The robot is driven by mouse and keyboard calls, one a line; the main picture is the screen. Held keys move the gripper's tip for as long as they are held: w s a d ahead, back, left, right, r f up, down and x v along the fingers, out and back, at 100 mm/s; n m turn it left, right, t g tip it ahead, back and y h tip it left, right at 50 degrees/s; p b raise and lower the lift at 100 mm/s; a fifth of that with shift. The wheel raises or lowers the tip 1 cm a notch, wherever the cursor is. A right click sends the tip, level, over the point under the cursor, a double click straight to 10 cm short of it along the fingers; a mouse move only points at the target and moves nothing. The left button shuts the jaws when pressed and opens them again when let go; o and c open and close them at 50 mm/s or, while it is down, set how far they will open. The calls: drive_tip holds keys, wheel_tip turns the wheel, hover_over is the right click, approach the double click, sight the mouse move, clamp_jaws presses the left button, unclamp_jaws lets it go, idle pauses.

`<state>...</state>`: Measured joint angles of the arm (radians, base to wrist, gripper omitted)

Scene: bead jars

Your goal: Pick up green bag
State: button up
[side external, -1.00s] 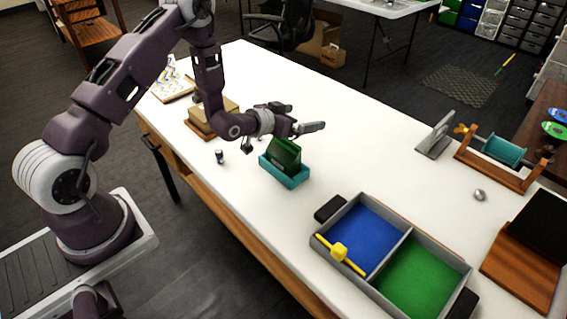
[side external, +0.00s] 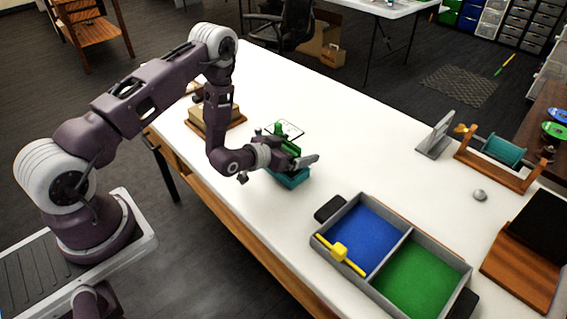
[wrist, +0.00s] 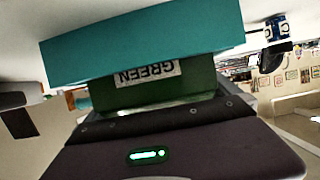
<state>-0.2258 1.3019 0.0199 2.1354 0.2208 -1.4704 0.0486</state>
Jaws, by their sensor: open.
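The green bag (side external: 291,148) stands in a teal open box (side external: 291,181) on the white table. My gripper (side external: 306,159) is level with the bag's upper part, close against it, and covers much of it in the side view. In the wrist view the bag (wrist: 190,92) shows an upside-down white "GREEN" label right in front of my gripper, with the teal box (wrist: 140,45) above it in the picture. The jaws are open. Whether both fingers are around the bag is hidden.
A grey two-part tray (side external: 406,240) with blue and green floors stands at the front right, a yellow bar across its edge. A wooden block (side external: 213,117) sits behind my arm. A grey stand (side external: 436,136) and a wooden rack (side external: 500,160) are at the right. The table between is clear.

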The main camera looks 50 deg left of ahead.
drive_tip(key=c, duration=1.1)
